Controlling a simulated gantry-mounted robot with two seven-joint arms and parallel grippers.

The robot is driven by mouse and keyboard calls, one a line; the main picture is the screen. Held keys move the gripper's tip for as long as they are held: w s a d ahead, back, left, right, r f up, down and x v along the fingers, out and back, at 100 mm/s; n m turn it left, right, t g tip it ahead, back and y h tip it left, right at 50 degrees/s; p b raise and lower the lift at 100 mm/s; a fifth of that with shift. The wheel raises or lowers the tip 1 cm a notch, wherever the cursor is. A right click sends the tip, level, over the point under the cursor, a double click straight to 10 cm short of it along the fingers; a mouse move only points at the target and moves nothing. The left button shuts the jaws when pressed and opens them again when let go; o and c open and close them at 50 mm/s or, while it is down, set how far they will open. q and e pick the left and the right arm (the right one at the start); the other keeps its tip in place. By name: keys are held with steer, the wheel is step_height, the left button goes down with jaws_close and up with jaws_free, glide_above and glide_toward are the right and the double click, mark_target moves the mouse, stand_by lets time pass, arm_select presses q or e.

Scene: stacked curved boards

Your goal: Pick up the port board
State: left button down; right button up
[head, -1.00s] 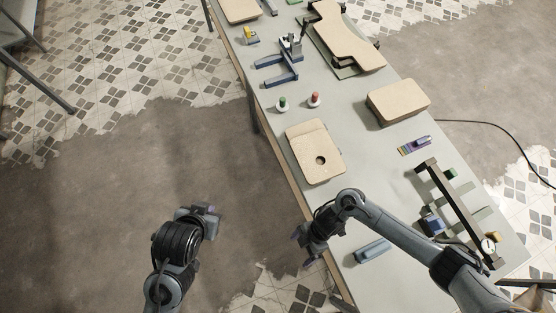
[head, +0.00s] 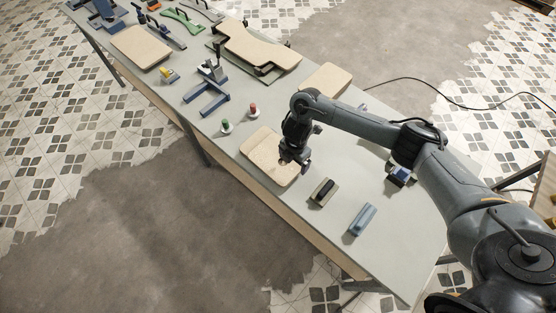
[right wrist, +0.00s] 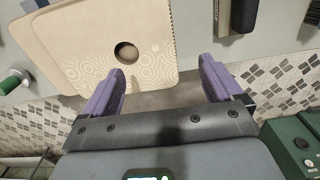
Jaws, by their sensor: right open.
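A pale board with rounded corners (head: 262,150) lies on the table, partly hidden by my right gripper. In the right wrist view this board (right wrist: 100,35) has a round dark-rimmed hole and a printed wavy pattern near its edge. A second edge shows under it, so it seems to lie on another board. My right gripper (head: 294,168) hangs over the board's near right end. In the right wrist view its purple fingers (right wrist: 160,88) are apart with nothing between them, at the board's near edge. My left gripper is out of view.
A green knob (head: 226,126) and a red knob (head: 253,110) stand behind the board. A dark-handled block (head: 323,192) and a blue block (head: 362,219) lie to its right. Other boards (head: 140,47) (head: 325,78) and a curved one (head: 262,48) lie farther back. The table's near right end is clear.

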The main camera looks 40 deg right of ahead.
mark_target(292, 169)
steer(key=shift+w+d+f, duration=0.1)
steer(key=shift+w+f, duration=0.05)
steer(key=shift+f, duration=1.5)
steer(key=shift+w+d+f, duration=0.1)
steer(key=shift+w+f, duration=0.05)
steer(key=shift+f, duration=1.45)
steer(key=shift+c, duration=0.2)
steer(key=c, duration=1.2)
